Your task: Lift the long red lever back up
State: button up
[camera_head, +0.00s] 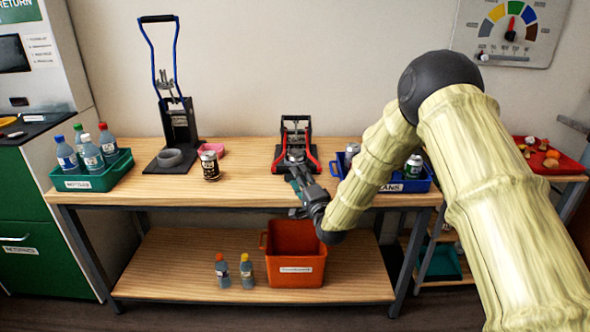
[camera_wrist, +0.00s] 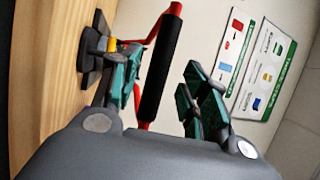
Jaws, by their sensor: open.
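The red lever (camera_wrist: 164,24) has a long black grip (camera_wrist: 159,75). In the wrist view the grip lies between the two green-padded fingers of my gripper (camera_wrist: 163,88), with a visible space on the right finger's side. My gripper is open, and I cannot tell whether the left finger touches the grip. In the head view the lever (camera_head: 314,160) is lowered towards the front on a black press (camera_head: 297,124) in the middle of the bench. My gripper (camera_head: 296,172) is at its front and hides part of the lever.
A second press with a raised blue lever (camera_head: 153,58) stands left, beside a can (camera_head: 209,166). A green bottle bin (camera_head: 90,181) is at the far left. A blue can bin (camera_head: 418,184) stands right, behind my arm. An orange bin (camera_head: 296,280) and two bottles are below.

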jog(key=shift+x, duration=2.3)
jog(key=shift+d, duration=0.1)
jog(key=shift+c, duration=0.2)
jog(key=shift+d, duration=0.1)
grip_shut()
